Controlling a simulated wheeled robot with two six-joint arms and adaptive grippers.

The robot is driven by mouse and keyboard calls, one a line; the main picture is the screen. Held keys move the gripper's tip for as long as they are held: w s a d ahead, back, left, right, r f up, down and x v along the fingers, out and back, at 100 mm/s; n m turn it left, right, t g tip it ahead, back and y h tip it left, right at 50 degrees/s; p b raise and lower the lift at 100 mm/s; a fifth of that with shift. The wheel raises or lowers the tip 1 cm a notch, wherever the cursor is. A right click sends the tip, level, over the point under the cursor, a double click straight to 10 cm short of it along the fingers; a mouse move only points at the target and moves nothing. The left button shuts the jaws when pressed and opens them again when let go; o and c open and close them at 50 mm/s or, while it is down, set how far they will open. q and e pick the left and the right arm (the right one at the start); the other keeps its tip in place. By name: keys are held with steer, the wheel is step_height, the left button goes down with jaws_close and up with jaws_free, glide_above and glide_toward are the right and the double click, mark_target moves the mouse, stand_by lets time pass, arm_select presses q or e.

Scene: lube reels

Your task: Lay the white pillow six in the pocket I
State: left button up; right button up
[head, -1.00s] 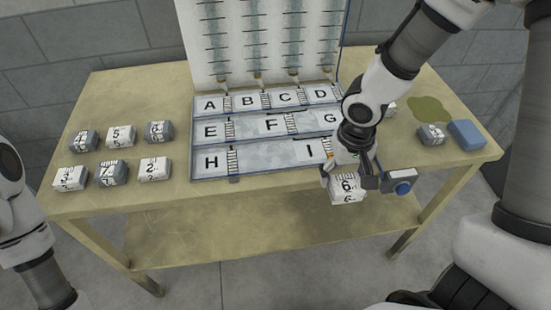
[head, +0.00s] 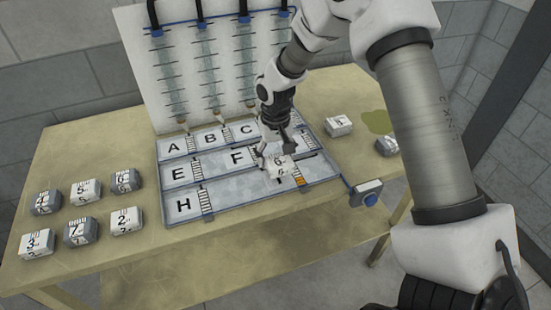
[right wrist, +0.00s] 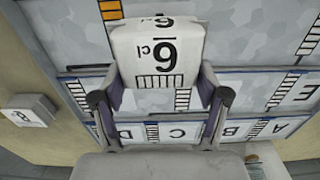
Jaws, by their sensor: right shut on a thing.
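My right gripper (head: 276,157) is shut on the white pillow marked 6 (head: 281,168), over the right part of the tray's front row. In the right wrist view the pillow (right wrist: 158,52) sits between the two fingers (right wrist: 160,98), its 6 facing the camera. Pocket I is the right-hand part of the front row (head: 250,192); its letter is hidden behind the pillow. A striped strip with orange bars (head: 299,177) shows just right of the pillow. I cannot tell whether the pillow touches the pocket floor. My left gripper is out of view.
Several white and grey numbered pillows, such as the white 2 (head: 126,220), stand on the table left of the tray. A white pillow (head: 338,125) and a grey one (head: 388,146) lie to the right.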

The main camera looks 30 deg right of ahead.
mark_target(275, 165)
step_height(275, 165, down, 3)
steer(key=shift+f+p, duration=0.15)
steer(key=shift+p, duration=0.35)
steer(key=shift+f, duration=0.15)
steer(key=o, duration=1.1)
step_height(275, 165, up, 12)
steer(key=b, duration=0.2)
steer(key=shift+a+f+b, duration=0.1)
steer(key=shift+f+b, duration=0.1)
steer(key=shift+b, duration=0.1)
steer(key=shift+r, duration=0.35)
